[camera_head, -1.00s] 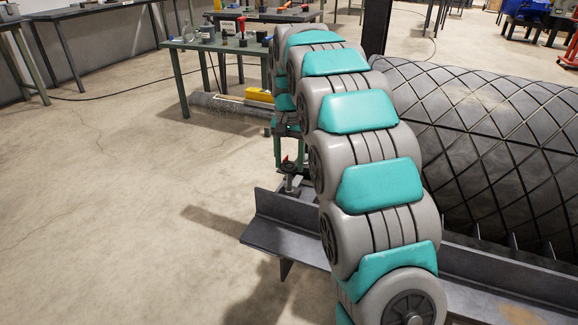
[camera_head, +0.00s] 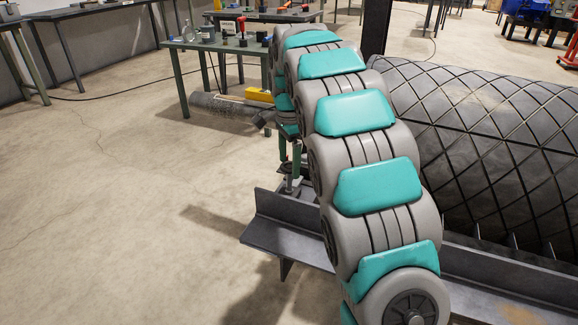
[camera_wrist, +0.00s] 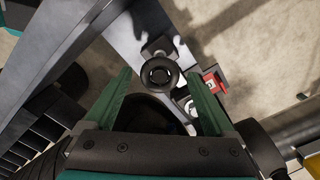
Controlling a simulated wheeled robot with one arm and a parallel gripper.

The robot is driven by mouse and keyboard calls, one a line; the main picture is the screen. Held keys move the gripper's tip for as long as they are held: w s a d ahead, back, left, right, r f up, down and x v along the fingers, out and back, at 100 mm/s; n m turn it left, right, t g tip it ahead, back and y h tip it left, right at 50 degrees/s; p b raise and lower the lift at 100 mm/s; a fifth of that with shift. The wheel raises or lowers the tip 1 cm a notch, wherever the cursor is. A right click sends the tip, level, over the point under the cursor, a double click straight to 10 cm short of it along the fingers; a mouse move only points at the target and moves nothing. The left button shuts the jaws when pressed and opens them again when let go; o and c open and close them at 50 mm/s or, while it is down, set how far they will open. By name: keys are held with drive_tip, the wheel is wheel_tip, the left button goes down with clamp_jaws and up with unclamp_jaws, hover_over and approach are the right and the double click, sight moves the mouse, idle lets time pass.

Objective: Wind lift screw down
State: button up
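The lift screw's round dark head (camera_wrist: 160,73), with a ring-shaped top, shows in the wrist view at the bracket on the steel beam. My gripper (camera_wrist: 160,76) is open. Its two green fingers stand apart, one to each side of the head, with visible gaps. I cannot tell whether the fingertips reach down to the head's level. In the head view, the gripper (camera_head: 290,158) hangs above the screw's bracket (camera_head: 290,185) at the beam's end, and my arm partly hides it.
A steel angle beam (camera_head: 285,240) runs beside the large dark pulley (camera_head: 490,150) with diamond grooves. A small red part (camera_wrist: 214,82) sits just right of the right finger. A green workbench (camera_head: 225,45) stands behind. The floor at left is clear.

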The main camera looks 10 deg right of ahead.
drive_tip(key=shift+o, duration=0.9)
drive_tip(key=shift+r+p, duration=1.9)
drive_tip(key=shift+r, duration=1.65)
drive_tip(key=shift+s, duration=0.1)
